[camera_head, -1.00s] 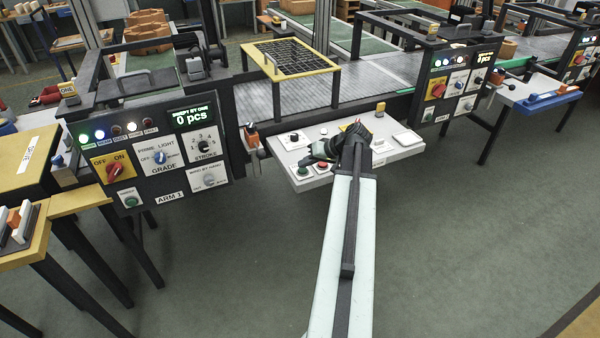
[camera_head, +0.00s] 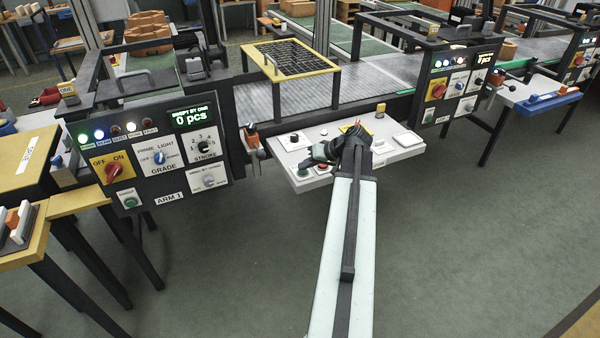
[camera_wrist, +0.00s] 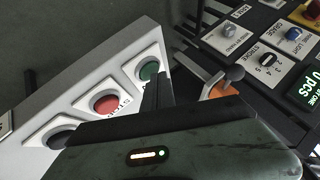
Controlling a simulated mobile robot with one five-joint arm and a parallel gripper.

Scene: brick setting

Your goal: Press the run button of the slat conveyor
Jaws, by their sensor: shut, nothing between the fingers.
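A white control panel (camera_head: 398,153) stands in front of the slat conveyor (camera_head: 350,84). On its front left corner are a green button (camera_head: 303,171) and a red button (camera_head: 321,168). In the wrist view the green button (camera_wrist: 150,69) sits beyond the red button (camera_wrist: 106,103), whose label reads as STOP; the green one's label is hidden. My gripper (camera_head: 309,161) is shut and empty, just above and behind these buttons. In the wrist view its fingertips (camera_wrist: 158,78) show right beside the green button, partly overlapping its plate. I cannot tell whether they touch it.
A dark control box (camera_head: 150,158) with switches, lamps and a "0 pcs" display stands to the left, marked ARM 1. An orange-and-grey handle (camera_head: 252,138) hangs between it and the panel. A similar box (camera_head: 458,84) stands to the right. Open floor lies in front.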

